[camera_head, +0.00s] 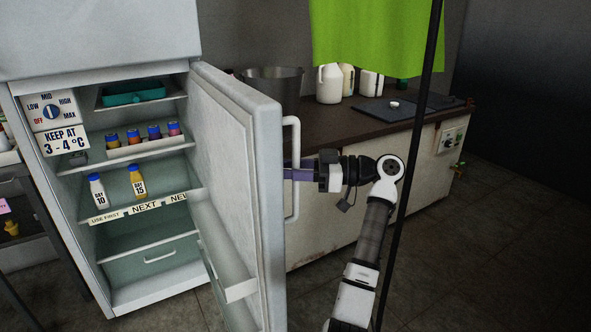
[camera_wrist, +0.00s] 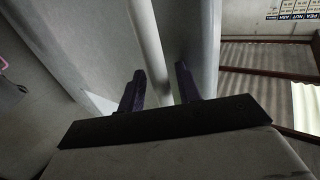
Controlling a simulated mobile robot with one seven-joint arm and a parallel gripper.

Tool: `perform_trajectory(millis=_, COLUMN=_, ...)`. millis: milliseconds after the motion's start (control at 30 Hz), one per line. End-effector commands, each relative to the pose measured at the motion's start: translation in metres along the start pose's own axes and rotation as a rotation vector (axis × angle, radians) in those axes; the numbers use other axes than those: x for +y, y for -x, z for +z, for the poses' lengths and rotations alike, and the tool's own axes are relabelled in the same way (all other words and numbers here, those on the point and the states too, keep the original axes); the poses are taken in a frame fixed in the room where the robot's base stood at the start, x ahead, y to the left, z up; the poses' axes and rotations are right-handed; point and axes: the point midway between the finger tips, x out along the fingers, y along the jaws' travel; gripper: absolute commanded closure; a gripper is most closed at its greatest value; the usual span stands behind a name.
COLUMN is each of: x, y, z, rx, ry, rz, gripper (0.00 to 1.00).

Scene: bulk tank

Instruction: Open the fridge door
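The fridge (camera_head: 55,190) stands at the left in the head view. Its white door (camera_head: 262,210) is swung wide open to the right, and the lit shelves inside are visible. The long white bar handle (camera_head: 296,135) runs upright on the door's outer face. My gripper (camera_head: 290,174) is at the middle of the handle, with its purple fingers pointing at the door. In the wrist view, the handle (camera_wrist: 148,38) passes between the two fingers of my gripper (camera_wrist: 160,85). The fingers are apart, with gaps beside the handle, so the gripper looks open around it.
A counter (camera_head: 330,215) with a dark top stands behind and right of the door, holding a large pot (camera_head: 272,88) and white jugs (camera_head: 329,83). A thin dark pole (camera_head: 411,160) and green cloth (camera_head: 375,35) are near my arm. Open floor (camera_head: 480,240) lies at the right.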

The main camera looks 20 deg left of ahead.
Motion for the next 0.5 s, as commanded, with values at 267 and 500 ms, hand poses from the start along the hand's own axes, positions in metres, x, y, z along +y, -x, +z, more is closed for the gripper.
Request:
perform_trajectory(millis=267, x=0.000, y=0.004, z=0.001, rx=0.001, ry=0.000, rz=0.002, gripper=0.66)
perform_trajectory(millis=500, x=0.000, y=0.034, z=0.002, rx=0.001, ry=0.001, rz=0.004, gripper=0.66)
